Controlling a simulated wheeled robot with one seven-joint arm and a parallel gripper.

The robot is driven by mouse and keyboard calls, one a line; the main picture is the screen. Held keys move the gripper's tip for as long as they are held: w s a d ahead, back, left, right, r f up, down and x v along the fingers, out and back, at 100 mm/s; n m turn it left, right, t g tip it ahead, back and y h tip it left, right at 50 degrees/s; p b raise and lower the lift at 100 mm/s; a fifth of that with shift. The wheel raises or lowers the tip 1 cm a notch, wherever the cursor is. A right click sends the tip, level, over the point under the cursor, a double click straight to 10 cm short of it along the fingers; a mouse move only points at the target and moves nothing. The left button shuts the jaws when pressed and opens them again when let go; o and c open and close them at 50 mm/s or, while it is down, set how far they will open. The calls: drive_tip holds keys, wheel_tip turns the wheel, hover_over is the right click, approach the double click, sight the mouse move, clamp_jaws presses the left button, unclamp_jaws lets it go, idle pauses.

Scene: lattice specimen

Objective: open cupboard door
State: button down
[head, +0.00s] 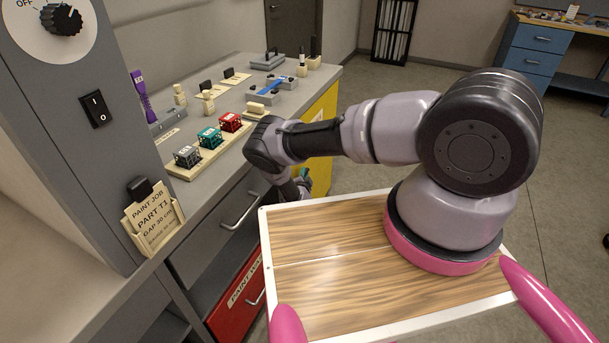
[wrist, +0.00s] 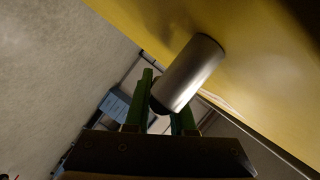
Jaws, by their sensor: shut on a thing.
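The yellow cupboard door (head: 322,130) is at the far end of the counter's front in the head view, partly hidden behind my arm. It also fills the upper right of the wrist view (wrist: 260,85). A grey metal cylindrical handle (wrist: 192,72) stands out from the yellow surface. My gripper (wrist: 163,105) has its green fingers on either side of the handle and is shut on it. In the head view my gripper (head: 303,177) is mostly hidden behind my arm, low beside the door. I cannot tell whether the door is ajar.
The counter (head: 225,170) holds small caged blocks and tools. Open floor (head: 390,100) lies right of the door. A blue drawer unit (head: 535,55) stands at the back right.

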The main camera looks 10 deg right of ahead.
drive_tip(key=shift+f, duration=0.1)
drive_tip(key=shift+s+a+f+m+g+y, duration=0.25)
drive_tip(key=shift+f+g+y, duration=0.45)
drive_tip(key=shift+g, duration=0.5)
drive_tip(key=shift+s+a+f+m+g+y, duration=0.1)
drive_tip(key=shift+s+f+m+g+y, duration=0.2)
drive_tip(key=shift+f+g+y, duration=0.65)
drive_tip(key=shift+s+a+f+m+g+y, duration=0.2)
drive_tip(key=shift+f+m+g+y, duration=0.25)
drive_tip(key=shift+g, duration=1)
drive_tip(key=shift+f, duration=0.1)
